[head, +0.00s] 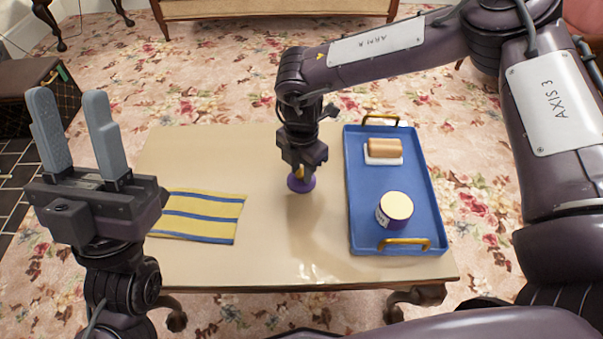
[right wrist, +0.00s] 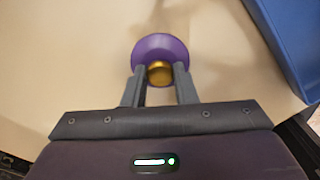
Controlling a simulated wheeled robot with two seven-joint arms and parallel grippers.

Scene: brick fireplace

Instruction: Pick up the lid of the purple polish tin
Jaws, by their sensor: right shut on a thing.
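The purple lid (head: 299,185) is a round disc with a gold knob (right wrist: 160,71). My right gripper (head: 301,172) points down, shut on this knob, with a finger on each side in the right wrist view. The lid is over the bare middle of the table, left of the tray; I cannot tell whether it touches the tabletop. The purple tin (head: 392,217), with a pale label and a cream top surface, stands upright without the lid in the near part of the blue tray. My left gripper (head: 68,95) is open and empty, pointing up at the left.
The blue tray (head: 359,190) has gold handles and lies on the right of the table (head: 262,245). A brown-and-white brush-like block (head: 384,150) lies in its far part. A yellow cloth with blue stripes (head: 205,215) lies at the left. The tabletop between cloth and tray is clear.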

